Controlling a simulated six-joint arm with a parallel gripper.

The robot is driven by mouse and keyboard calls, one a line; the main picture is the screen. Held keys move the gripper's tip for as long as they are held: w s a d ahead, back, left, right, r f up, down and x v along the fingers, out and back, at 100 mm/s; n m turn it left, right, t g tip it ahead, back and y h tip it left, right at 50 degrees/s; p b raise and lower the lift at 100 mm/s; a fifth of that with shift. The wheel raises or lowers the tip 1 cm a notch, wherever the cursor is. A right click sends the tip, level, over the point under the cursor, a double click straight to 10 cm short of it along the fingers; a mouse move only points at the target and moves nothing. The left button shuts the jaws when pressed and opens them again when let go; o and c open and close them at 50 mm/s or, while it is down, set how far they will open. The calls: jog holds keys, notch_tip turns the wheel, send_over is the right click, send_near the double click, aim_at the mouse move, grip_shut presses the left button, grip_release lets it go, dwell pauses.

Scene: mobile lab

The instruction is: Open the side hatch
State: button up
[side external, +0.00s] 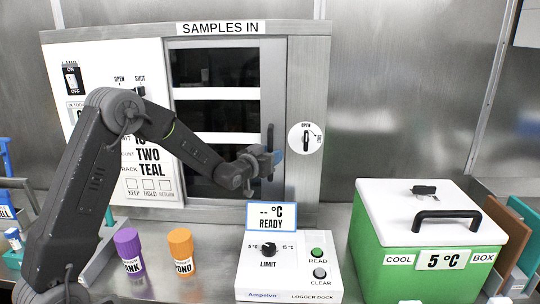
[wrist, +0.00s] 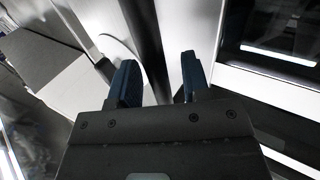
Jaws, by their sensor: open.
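The side hatch (side external: 273,85) is a glazed panel in a grey metal frame under a "SAMPLES IN" sign, and it looks shut. Its dark upright bar handle (side external: 270,135) is on the right stile. My gripper (side external: 274,158) is at the handle's lower part. In the wrist view my gripper (wrist: 157,75) has its two blue fingers apart, with the dark handle bar (wrist: 148,35) running between them. I cannot tell whether either finger touches it. A round latch plate (side external: 305,138) marked "OPEN" with a dark knob is right of the hatch.
A logger dock (side external: 290,265) with a "READY" display stands below the hatch. A green cool box (side external: 425,240) with a white lid is to its right. A purple tube (side external: 129,250) and an orange tube (side external: 181,250) stand left, close to my arm.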

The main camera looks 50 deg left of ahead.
grip_shut()
dwell(0.3)
jog(key=s+a, duration=1.7)
jog(key=shift+s+a, duration=0.25)
jog(key=shift+a, duration=0.05)
grip_release()
